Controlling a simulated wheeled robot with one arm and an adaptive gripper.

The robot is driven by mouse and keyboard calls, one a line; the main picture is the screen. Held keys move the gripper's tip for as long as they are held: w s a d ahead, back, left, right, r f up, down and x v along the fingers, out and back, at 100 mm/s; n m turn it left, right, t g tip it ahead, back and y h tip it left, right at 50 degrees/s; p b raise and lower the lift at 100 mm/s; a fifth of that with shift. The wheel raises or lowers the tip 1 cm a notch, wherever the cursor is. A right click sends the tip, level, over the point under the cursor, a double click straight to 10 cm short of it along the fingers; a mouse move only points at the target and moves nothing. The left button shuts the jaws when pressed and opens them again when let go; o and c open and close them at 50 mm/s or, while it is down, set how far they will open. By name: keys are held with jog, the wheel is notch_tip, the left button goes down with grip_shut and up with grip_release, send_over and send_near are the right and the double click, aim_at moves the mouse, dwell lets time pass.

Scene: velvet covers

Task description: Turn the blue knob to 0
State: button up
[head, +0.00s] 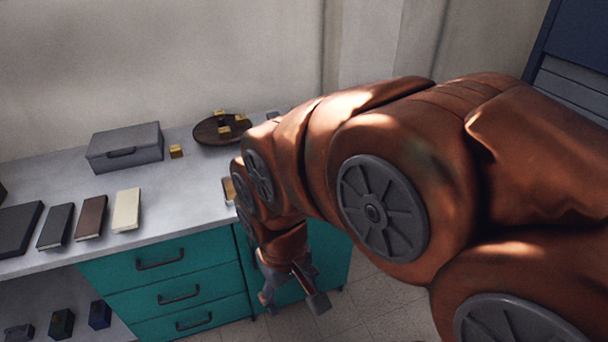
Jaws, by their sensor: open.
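I cannot make out a blue knob or a 0 mark in the head view. My arm covers the middle and right of the picture and hides the right part of the counter. My gripper (292,299) hangs below the arm, in front of the teal cabinet (128,272), pointing down. Its fingers are spread and nothing shows between them. It is below the level of the counter top; whether it touches the cabinet front cannot be told.
The grey counter (182,200) holds a grey box (125,147), a round dark tray (208,132) with small yellow blocks, a yellow block (176,151) and several books (91,217). A dark blue item (99,314) sits on the lower shelf. Tiled floor (365,315) is clear.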

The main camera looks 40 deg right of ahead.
jog(key=w+d+f+m+t+h+b, duration=0.1)
jog(key=w+d+f+t+h+b, duration=0.2)
jog(key=w+d, duration=0.45)
jog(key=w+d+f+m+t+b, duration=0.2)
jog(key=w+d+f+b, duration=0.15)
jog(key=w+d, duration=0.35)
jog(key=w+d+f+m+t+h+b, duration=0.1)
jog(key=w+d+f+t+h+b, duration=0.15)
jog(key=w+d+b, duration=0.5)
jog(key=w+d+f+t+b, duration=0.25)
jog(key=d+t+b, duration=0.25)
jog(key=d, duration=0.3)
jog(key=w+d+f+t+b, duration=0.1)
jog(key=d+f+t+b, duration=0.2)
jog(key=d+t+b, duration=0.35)
jog(key=shift+n+g, duration=0.4)
jog(key=shift+g, duration=0.4)
jog(key=shift+s+d+r+x, duration=0.1)
jog(key=shift+d+x, duration=0.1)
jog(key=shift+x, duration=1.2)
jog(key=shift+s+d+r+x, duration=0.1)
jog(key=shift+d+x, duration=0.15)
jog(key=shift+x, duration=1.1)
jog(key=shift+s+d+r+x, duration=0.1)
jog(key=shift+d+x, duration=0.1)
jog(key=shift+x, duration=1.2)
jog(key=shift+c, duration=0.4)
jog(key=c, duration=1.1)
